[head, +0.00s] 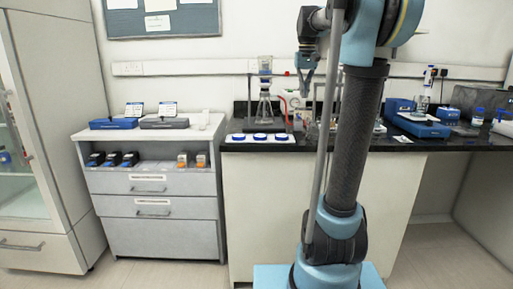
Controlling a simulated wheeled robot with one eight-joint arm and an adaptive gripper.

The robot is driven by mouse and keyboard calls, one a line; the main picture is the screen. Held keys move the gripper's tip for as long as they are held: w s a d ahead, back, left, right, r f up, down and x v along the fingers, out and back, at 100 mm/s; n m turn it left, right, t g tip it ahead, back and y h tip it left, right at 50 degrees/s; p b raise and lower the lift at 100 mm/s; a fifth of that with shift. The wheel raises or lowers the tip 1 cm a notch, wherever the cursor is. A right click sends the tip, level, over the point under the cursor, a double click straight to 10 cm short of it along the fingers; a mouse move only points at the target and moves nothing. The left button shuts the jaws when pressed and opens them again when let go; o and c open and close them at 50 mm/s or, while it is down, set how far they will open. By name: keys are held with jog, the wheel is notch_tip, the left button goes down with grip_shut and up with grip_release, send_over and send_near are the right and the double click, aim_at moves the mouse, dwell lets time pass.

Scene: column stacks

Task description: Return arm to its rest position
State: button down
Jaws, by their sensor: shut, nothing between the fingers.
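My arm rises in the middle of the head view, with a dark upright link and teal joints. My gripper (305,88) hangs to the left of the upper arm, pointing down above the black bench top (375,143). It is shut and I see nothing held in it. It is small in the view, and it appears apart from the glassware behind it. My arm hides part of the bench.
A glass flask on a stand (264,100) is left of my gripper. A white tray with blue discs (260,138) lies at the bench's front edge. Blue devices (422,125) stand to the right. A grey drawer cabinet (150,190) and glass-door cabinet (30,130) stand left.

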jog(key=s+f+t, duration=0.1)
jog(key=s+f, duration=3.1)
jog(key=f, duration=0.2)
jog(key=shift+s+t, duration=0.2)
jog(key=shift+t, duration=0.2)
jog(key=shift+w+f, duration=0.25)
jog(key=shift+w, duration=0.2)
jog(key=c, duration=2.3)
grip_release()
